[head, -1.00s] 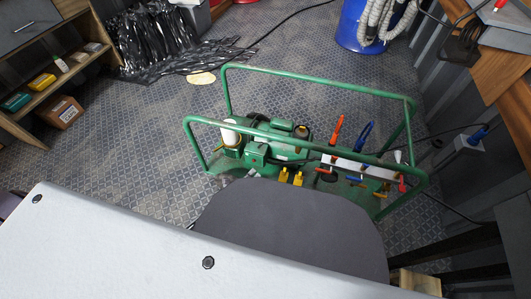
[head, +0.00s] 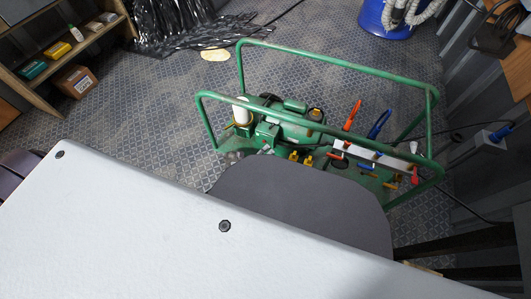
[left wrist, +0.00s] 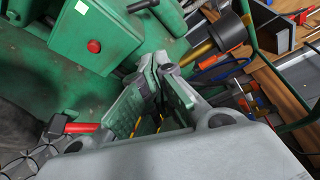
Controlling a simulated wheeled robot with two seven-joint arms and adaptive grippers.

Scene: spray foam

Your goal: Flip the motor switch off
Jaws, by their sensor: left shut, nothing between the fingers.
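The green motor unit (head: 292,112) sits inside a green tube frame (head: 330,62) on the floor, in the middle of the head view. A small green box (head: 267,132) is on its near side. In the left wrist view, a green box (left wrist: 92,40) has a red round button (left wrist: 94,46), a white label and a black lever (left wrist: 142,5) near its top right. I cannot tell which of these is the motor switch. My left gripper (left wrist: 157,62) is shut and empty, its tips just right of and below that box. No gripper shows clearly in the head view.
Red and blue handles (head: 378,124) stand on the frame's right side. A red-handled valve (left wrist: 82,128) lies left of my fingers. A blue barrel (head: 386,18) and a shelf (head: 62,48) stand farther back. Patterned floor (head: 150,110) is clear left of the frame.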

